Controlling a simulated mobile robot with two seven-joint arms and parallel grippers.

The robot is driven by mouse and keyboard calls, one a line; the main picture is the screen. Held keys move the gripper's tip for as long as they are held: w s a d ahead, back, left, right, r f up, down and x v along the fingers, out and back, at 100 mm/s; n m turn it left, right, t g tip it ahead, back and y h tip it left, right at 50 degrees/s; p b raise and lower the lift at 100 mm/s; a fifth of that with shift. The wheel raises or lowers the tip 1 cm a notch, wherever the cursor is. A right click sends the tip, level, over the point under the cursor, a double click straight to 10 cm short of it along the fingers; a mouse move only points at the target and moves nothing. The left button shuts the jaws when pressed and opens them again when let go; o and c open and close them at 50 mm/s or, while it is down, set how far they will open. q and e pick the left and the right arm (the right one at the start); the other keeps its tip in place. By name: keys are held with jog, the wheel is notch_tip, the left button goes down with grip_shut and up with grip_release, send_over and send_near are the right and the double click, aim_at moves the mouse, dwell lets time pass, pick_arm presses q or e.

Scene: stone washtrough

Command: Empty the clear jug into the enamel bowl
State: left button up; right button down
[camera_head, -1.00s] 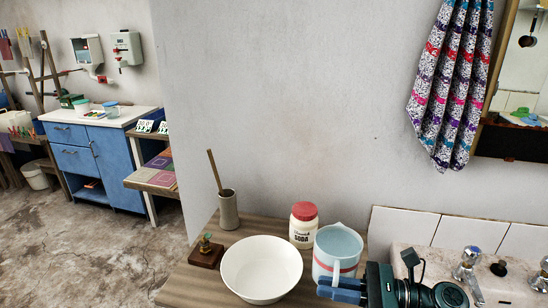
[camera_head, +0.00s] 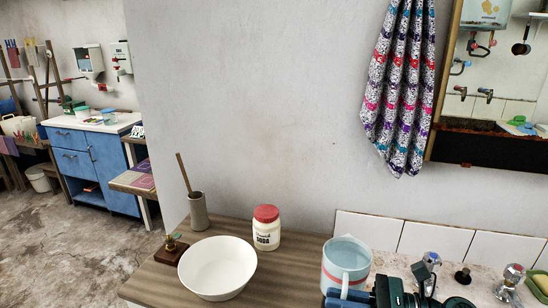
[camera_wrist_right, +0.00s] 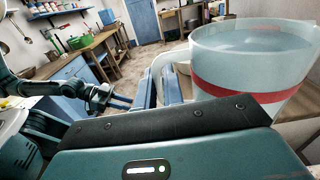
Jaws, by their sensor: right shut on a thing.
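The clear jug (camera_head: 347,256) with a red band shows at the lower right in the head view, roughly upright, with bluish liquid close to its rim. It also fills the right of the wrist view (camera_wrist_right: 250,70). My right gripper (camera_head: 345,298) is shut on the jug's handle, at the jug's near side. The white enamel bowl (camera_head: 217,268) stands on the wooden counter to the left of the jug, apart from it, and looks empty. My left gripper (camera_wrist_right: 120,102) shows small at the left of the wrist view; its finger gap is unclear.
A red-lidded soda jar (camera_head: 266,228) stands between and behind bowl and jug. The basin with taps (camera_head: 430,262) is right.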

aim_at(357, 284)
jog(key=shift+d+r, duration=0.1)
jog(key=shift+d, duration=0.15)
jog(key=d+m+t+h, duration=0.1)
jog(key=m+t+h, duration=0.1)
jog(key=t, duration=0.1)
jog(key=d+m+t+h, duration=0.2)
jog(key=m+t, duration=0.1)
jog(key=d+m+t+h, duration=0.1)
jog(key=m+t+h, duration=0.1)
jog(key=t, duration=0.1)
jog(key=shift+d+h, duration=0.15)
jog(key=shift+h, duration=0.15)
jog(key=shift+s+d+m+t+h, duration=0.2)
jog(key=shift+d+m+t+h, duration=0.05)
jog(key=shift+m+t+h, duration=0.25)
jog(key=shift+s+d+m+t+h, duration=0.15)
jog(key=shift+d+m+t+h, duration=0.05)
jog(key=shift+m+t+h, duration=0.25)
jog(key=s+m+h, duration=0.1)
jog(key=m+h, duration=0.1)
jog(key=h, duration=0.1)
jog(key=s+d+m+t+h, duration=0.1)
jog(key=m+h, duration=0.1)
jog(key=h, duration=0.1)
jog(key=d+m+t+h, duration=0.1)
jog(key=m+h, duration=0.1)
jog(key=h, duration=0.1)
jog(key=shift+s+d+f, duration=0.2)
jog(key=shift+s, duration=0.2)
jog(key=shift+a, duration=0.15)
